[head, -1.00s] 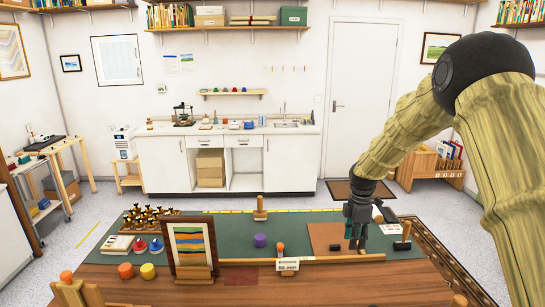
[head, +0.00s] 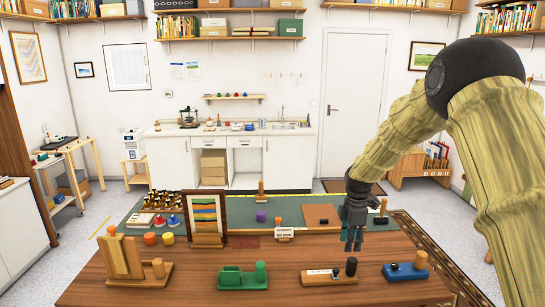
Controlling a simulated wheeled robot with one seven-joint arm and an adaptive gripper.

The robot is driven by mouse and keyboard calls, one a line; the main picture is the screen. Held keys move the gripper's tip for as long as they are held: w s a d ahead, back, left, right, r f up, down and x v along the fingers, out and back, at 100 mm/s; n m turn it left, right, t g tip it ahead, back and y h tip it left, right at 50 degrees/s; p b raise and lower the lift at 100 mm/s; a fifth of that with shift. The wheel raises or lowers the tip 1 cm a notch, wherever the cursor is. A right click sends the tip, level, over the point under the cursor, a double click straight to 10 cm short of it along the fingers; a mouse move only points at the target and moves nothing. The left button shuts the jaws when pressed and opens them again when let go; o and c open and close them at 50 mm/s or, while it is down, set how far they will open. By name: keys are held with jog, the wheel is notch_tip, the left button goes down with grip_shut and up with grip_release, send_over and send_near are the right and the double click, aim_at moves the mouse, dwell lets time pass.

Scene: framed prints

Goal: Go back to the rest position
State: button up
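My gripper (head: 353,240) hangs at the end of my arm on the right of the head view, pointing down over the wooden front part of the table (head: 180,283). Its two fingers look a little apart, and I see nothing between them. The brown board (head: 318,213) lies on the green mat (head: 345,216) behind and to the left of the gripper. A framed striped print (head: 205,212) stands upright in a wooden stand at the mat's left part.
Along the table's front stand a slotted wooden holder (head: 123,258), a green block fixture (head: 240,276), a pale wooden base with a dark knob (head: 330,274) and a blue one (head: 405,271). A purple cylinder (head: 261,216) and a small labelled stand (head: 285,234) are on the mat.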

notch_tip(320, 180, down, 14)
jog(key=s+m+b, duration=0.1)
jog(key=s+m, duration=0.1)
jog(key=s+a+f+m+b, duration=0.25)
jog(key=s+f+m, duration=0.25)
jog(key=s+f, duration=1)
jog(key=s+f+m+b, duration=0.4)
jog(key=s+f+m, duration=0.2)
jog(key=s+f, duration=1)
jog(key=s+m+b, duration=0.2)
jog(key=s+m, duration=0.3)
jog(key=s, duration=1.4)
jog(key=shift+s+a, duration=0.25)
jog(key=shift+s, duration=0.1)
